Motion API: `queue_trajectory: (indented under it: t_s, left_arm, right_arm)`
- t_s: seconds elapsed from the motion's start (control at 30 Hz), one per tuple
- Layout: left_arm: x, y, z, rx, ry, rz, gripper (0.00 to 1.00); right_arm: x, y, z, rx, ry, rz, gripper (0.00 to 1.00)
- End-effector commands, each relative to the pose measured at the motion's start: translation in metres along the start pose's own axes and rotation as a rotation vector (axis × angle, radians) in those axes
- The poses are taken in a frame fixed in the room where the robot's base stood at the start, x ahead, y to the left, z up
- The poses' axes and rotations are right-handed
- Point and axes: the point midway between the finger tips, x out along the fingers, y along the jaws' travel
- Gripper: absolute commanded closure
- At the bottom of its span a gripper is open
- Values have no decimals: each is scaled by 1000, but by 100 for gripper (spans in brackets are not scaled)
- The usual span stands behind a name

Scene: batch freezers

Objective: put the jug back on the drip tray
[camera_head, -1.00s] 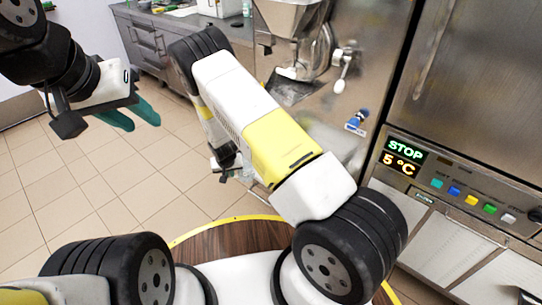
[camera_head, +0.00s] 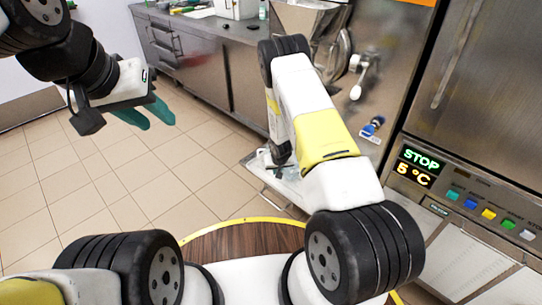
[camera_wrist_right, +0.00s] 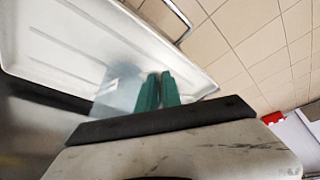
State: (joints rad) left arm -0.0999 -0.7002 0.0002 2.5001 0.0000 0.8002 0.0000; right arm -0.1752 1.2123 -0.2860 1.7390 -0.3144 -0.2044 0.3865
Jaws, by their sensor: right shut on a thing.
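The drip tray (camera_head: 290,184) is a pale, shallow, rimmed tray low at the front of the freezer. It fills the upper left of the right wrist view (camera_wrist_right: 55,42). My right gripper (camera_wrist_right: 160,90) has its teal fingers close together, shut on the jug (camera_wrist_right: 118,88), a clear see-through vessel. The jug is over the tray's surface near one edge; I cannot tell whether its base touches. In the head view my right arm mostly hides the jug. My left gripper (camera_head: 148,116) is empty at the upper left, its teal fingers apart, far from the tray.
The batch freezer's steel front (camera_head: 345,100), with a blue-handled valve (camera_head: 373,127), stands behind the tray. A control panel (camera_head: 470,195) reads STOP and 5 °C at the right. A grey counter (camera_head: 195,50) is at the back. Tiled floor (camera_head: 80,185) lies clear at left.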

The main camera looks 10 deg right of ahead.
Motion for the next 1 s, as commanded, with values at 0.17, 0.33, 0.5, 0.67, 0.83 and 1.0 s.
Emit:
queue_trajectory:
  t_s: [0.17, 0.33, 0.5, 0.67, 0.83, 1.0]
  left_arm:
    - [0, 0, 0, 0, 0, 0, 64]
    - [0, 0, 0, 0, 0, 0, 64]
    - [0, 0, 0, 0, 0, 0, 64]
    - [0, 0, 0, 0, 0, 0, 64]
    - [0, 0, 0, 0, 0, 0, 64]
    - [0, 0, 0, 0, 0, 0, 64]
  right_arm:
    - [21, -2, 9, -1, 1, -1, 100]
    - [21, -2, 9, -1, 1, -1, 100]
    - [23, -2, 10, -1, 0, -1, 89]
    - [23, -2, 10, -1, 0, -1, 69]
    - [23, -2, 10, -1, 0, -1, 69]
    - [18, -2, 8, 0, 1, -1, 69]
